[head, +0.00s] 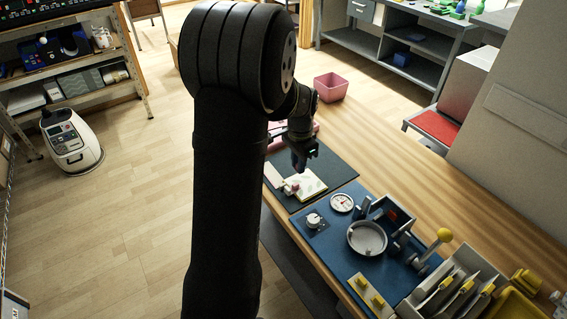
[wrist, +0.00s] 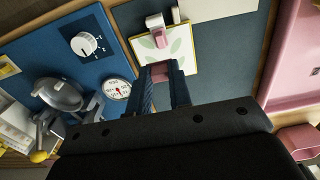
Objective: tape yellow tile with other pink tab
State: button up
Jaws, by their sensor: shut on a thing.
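A pale tile (head: 312,181) with a leaf pattern and a yellow edge lies on the dark mat (head: 336,167); the wrist view also shows the tile (wrist: 180,48). A pink and white tab (wrist: 155,30) sits at its far edge in the wrist view; a pink piece (head: 291,187) shows there in the head view. My gripper (wrist: 160,74) is shut on another pink tab (wrist: 159,68) at the tile's near edge in the wrist view. In the head view my gripper (head: 301,162) is just above the tile, and its fingertips are hard to make out.
A blue board (head: 335,232) with a dial (head: 314,221), a gauge (head: 342,202), a round dish (head: 367,238) and a yellow-knobbed lever (head: 444,235) stands beside the mat. A pink tray (wrist: 292,50) lies on the mat's other side. A pink bin (head: 331,87) stands farther back.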

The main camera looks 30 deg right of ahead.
jog(key=s+r, duration=0.1)
jog(key=s, duration=0.1)
jog(key=n, duration=1.8)
send_over(315, 179)
notch_tip(315, 179, down, 3)
jog(key=shift+d+f, duration=0.1)
jog(key=shift+f, duration=2.75)
jog(key=shift+s+f, duration=0.1)
jog(key=shift+f, duration=0.5)
jog(key=o, duration=0.8)
jog(key=shift+r, duration=0.1)
